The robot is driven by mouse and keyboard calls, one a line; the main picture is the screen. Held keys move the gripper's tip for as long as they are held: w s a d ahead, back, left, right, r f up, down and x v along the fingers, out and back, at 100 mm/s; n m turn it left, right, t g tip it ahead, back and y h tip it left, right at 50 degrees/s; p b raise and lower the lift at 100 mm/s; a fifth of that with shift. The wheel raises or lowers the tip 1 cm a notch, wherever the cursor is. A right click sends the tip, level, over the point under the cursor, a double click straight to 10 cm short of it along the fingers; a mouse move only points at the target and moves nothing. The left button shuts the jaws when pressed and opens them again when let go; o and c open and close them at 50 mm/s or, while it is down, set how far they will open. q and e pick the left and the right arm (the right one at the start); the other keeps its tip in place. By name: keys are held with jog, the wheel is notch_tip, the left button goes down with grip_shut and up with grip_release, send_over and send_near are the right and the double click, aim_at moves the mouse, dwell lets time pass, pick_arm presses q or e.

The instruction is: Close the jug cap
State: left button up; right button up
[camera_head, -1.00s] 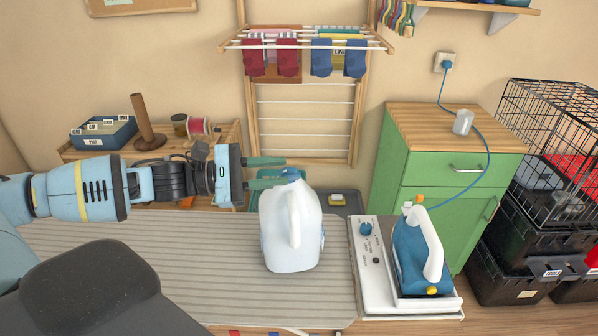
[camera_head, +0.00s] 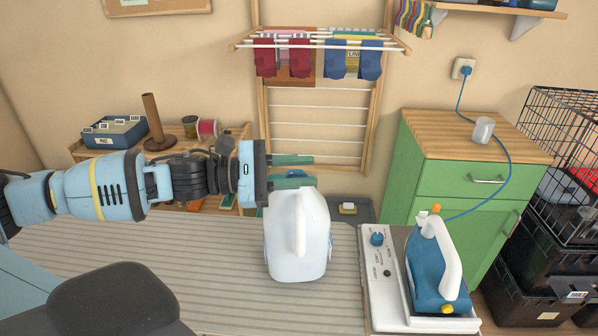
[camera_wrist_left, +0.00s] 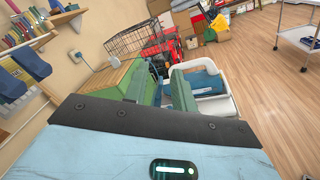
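A white jug (camera_head: 285,252) stands upright on the striped ironing board (camera_head: 180,260), its handle towards me. A small blue patch of its cap (camera_head: 297,173) shows at the top, partly hidden by the lower green finger; I cannot tell whether the cap is open or shut. My left gripper (camera_head: 314,169) reaches in from the left at the height of the jug's top, its two green fingers apart with nothing clearly held. My right gripper is not in view.
A blue and white iron (camera_head: 428,262) sits on its white stand (camera_head: 380,285) right of the jug. A drying rack (camera_head: 318,100) is on the wall behind. The board left of the jug is clear.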

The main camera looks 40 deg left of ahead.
pick_arm(q)
grip_shut()
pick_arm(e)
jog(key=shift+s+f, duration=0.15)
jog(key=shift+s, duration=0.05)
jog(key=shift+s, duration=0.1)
